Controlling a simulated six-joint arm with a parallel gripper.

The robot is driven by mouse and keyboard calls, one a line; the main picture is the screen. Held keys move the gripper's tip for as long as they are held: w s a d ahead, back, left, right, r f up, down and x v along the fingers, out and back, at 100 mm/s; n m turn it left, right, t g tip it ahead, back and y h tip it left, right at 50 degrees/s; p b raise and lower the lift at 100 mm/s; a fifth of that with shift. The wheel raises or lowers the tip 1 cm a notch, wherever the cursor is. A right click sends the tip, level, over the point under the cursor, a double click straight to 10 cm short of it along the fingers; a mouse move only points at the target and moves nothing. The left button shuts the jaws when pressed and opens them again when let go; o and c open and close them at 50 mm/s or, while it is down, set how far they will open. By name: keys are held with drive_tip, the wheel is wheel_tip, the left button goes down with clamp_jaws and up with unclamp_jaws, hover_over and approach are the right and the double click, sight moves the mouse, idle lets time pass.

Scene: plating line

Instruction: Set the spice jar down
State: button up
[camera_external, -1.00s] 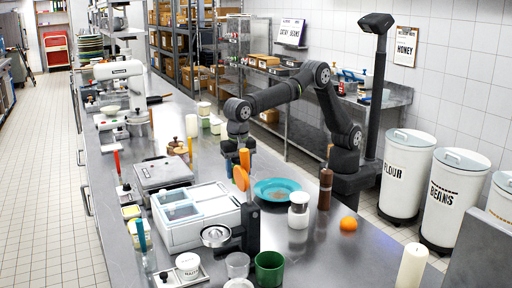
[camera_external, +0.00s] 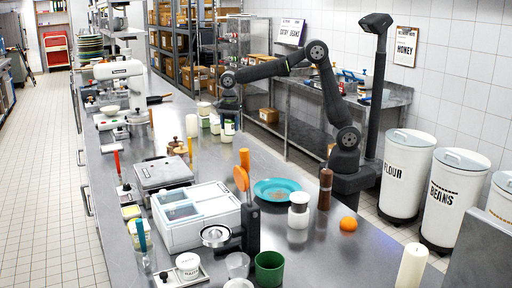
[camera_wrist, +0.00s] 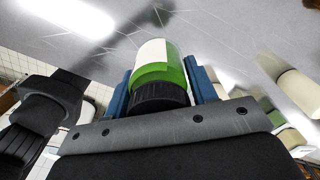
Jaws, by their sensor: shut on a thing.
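The spice jar (camera_wrist: 160,65) has a black lid, a green band and a white label. In the wrist view it sits between the two blue fingers of my gripper (camera_wrist: 160,95), which is shut on it at the lid end. In the external view my gripper (camera_external: 228,116) is over the far part of the steel counter, by a group of small jars. The held jar is small there and hard to separate from its neighbours. Whether its base touches the counter I cannot tell.
Small white and green jars (camera_external: 204,109) stand just left of my gripper. The counter (camera_external: 222,152) in front of my gripper is bare. A turquoise plate (camera_external: 262,188) lies further front.

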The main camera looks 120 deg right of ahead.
drive_tip(key=s+d+m, duration=0.2)
drive_tip(key=s+d, duration=0.5)
drive_tip(key=s, duration=0.2)
drive_tip(key=w+a+f, duration=0.2)
drive_tip(key=w, duration=0.1)
drive_tip(key=w+a+f, duration=0.2)
drive_tip(key=w+f, duration=0.1)
drive_tip(key=w+a+f, duration=0.2)
drive_tip(key=w, duration=0.1)
drive_tip(key=shift+w+f, duration=0.25)
drive_tip(key=shift+w, duration=0.15)
drive_tip(key=shift+f, duration=1.95)
drive_tip(key=shift+f, duration=0.15)
drive_tip(key=o, duration=1.1)
drive_tip(key=shift+o, duration=0.2)
wheel_tip(320, 180, up, 12)
drive_tip(key=shift+r, duration=0.15)
